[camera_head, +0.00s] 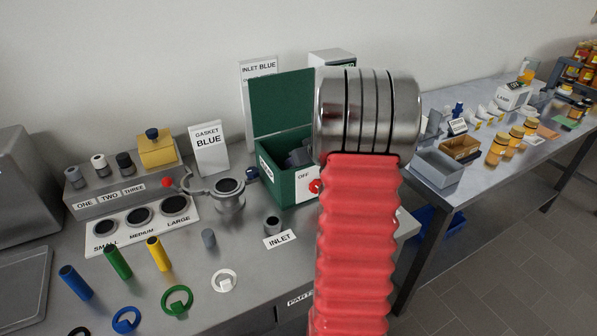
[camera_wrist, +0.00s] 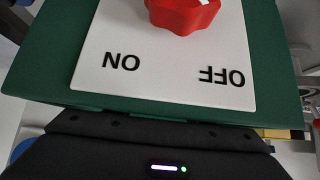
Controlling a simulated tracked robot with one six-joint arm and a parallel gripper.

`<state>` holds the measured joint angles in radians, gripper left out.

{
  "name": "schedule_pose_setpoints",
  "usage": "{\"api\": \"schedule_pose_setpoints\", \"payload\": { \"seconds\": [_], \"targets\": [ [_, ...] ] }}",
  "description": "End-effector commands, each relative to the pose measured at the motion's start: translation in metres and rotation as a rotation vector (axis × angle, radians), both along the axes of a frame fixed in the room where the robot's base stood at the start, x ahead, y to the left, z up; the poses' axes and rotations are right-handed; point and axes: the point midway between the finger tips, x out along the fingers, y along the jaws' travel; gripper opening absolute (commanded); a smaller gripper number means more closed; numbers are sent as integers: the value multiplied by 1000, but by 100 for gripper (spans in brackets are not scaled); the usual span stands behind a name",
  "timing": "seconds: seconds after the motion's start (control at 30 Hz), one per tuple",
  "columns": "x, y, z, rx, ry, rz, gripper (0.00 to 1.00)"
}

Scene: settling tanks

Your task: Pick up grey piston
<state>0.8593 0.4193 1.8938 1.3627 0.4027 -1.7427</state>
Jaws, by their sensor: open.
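One grey piston-like part (camera_head: 75,177) stands in slot ONE of the grey stand at the left. My gripper (camera_wrist: 150,150) shows only as a dark body in the wrist view. It is close to the green box's white ON/OFF panel (camera_wrist: 165,65) with a red knob (camera_wrist: 183,14). Its fingertips are out of frame. No piston shows in the wrist view.
The green box (camera_head: 275,170) stands with its lid up, dark parts inside. My red-sleeved arm hides the bench behind it. Left are a metal cup (camera_head: 229,195), coloured rods, rings and a SMALL/MEDIUM/LARGE plate (camera_head: 100,240). A second table (camera_head: 470,180) holds bottles and trays.

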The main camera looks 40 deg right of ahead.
Motion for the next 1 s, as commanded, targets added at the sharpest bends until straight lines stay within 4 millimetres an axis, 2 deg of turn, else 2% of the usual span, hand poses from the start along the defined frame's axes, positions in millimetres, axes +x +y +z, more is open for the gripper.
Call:
{"api": "schedule_pose_setpoints", "payload": {
  "seconds": [0.53,1.0],
  "targets": [
    [0,0,0,0,0,0,48],
    [0,0,0,0,0,0,15]
  ]
}}
